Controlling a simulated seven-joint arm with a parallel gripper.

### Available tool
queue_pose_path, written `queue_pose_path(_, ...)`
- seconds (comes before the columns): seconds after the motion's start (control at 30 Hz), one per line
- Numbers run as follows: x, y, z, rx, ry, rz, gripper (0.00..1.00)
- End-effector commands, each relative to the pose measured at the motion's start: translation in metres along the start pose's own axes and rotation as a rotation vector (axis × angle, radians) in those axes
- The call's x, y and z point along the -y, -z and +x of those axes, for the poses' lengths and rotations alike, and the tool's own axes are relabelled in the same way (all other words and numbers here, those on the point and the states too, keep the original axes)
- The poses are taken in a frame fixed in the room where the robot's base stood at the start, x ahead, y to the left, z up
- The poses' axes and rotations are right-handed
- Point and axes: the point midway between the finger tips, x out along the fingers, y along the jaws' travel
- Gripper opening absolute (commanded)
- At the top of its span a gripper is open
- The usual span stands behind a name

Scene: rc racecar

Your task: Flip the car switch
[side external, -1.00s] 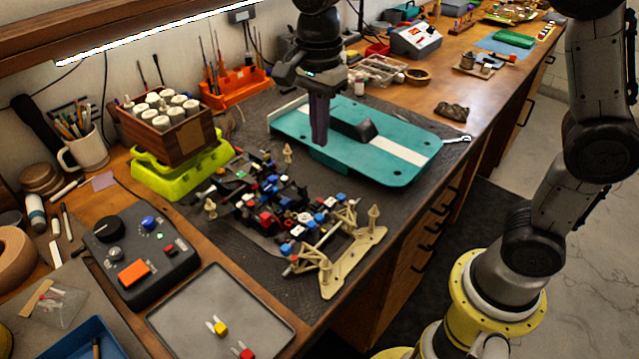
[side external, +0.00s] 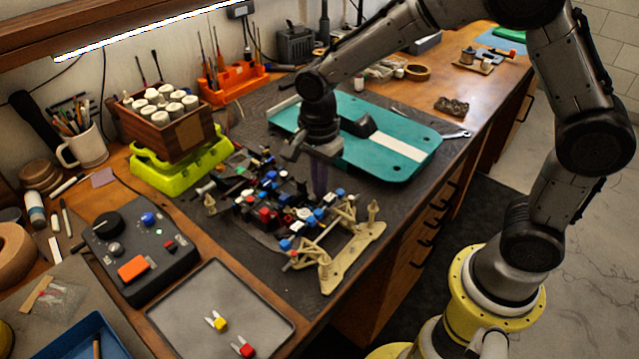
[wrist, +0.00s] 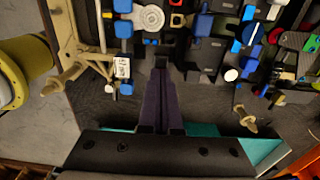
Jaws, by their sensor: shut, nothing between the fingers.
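The RC car chassis (side external: 345,258) lies on the dark mat, with beige end parts and many red, blue, white and black pieces. My gripper (side external: 319,194) is shut and empty, pointing down at the chassis edge nearest the teal car body (side external: 400,172). In the wrist view the closed fingertips (wrist: 161,66) are beside a black part of the chassis, and contact cannot be told. A small white printed block (wrist: 122,67) with a blue piece (wrist: 126,89) below it sits left of the fingertips. I cannot tell for sure which piece is the switch.
A grey tray (side external: 220,310) with two small connectors is at the front. A black control box (side external: 140,250) with knobs and an orange button stands left of the chassis. A wooden box of white jars sits on a lime-green stand (side external: 180,168) behind.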

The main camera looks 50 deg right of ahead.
Motion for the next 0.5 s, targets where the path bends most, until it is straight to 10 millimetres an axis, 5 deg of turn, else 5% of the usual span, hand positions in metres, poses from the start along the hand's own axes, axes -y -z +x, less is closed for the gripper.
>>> queue_pose_path(0.5, -0.001, 0.004, 0.013, -0.001, -0.003, 0.001, 0.00)
